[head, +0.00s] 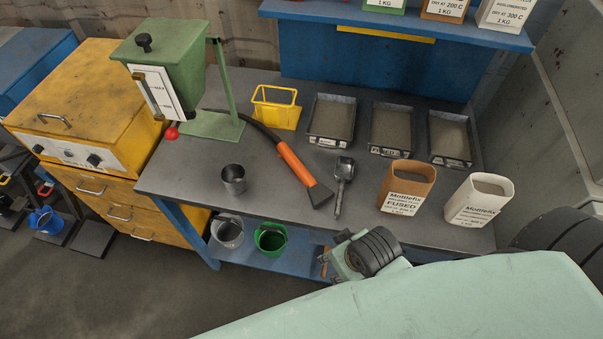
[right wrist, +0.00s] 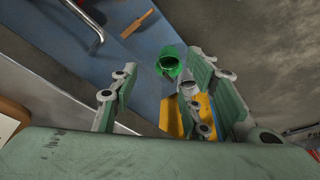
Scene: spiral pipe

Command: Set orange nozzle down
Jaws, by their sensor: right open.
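The orange nozzle (head: 297,165) lies on the dark grey table, with its flat dark tip (head: 319,195) toward the front and a black hose running from its back end toward the green hopper machine. My right gripper (head: 360,255) is at the table's front edge, right of and nearer than the nozzle, and apart from it. In the right wrist view its fingers (right wrist: 165,92) are spread with nothing held between them. The nozzle does not show in the right wrist view. My left gripper is not in view.
A metal scoop (head: 343,180) lies right of the nozzle; a metal cup (head: 233,180) stands left. Brown (head: 407,188) and white (head: 478,200) containers stand at right, trays (head: 332,118) behind. A green bucket (head: 270,239), also in the wrist view (right wrist: 171,64), sits on the lower shelf.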

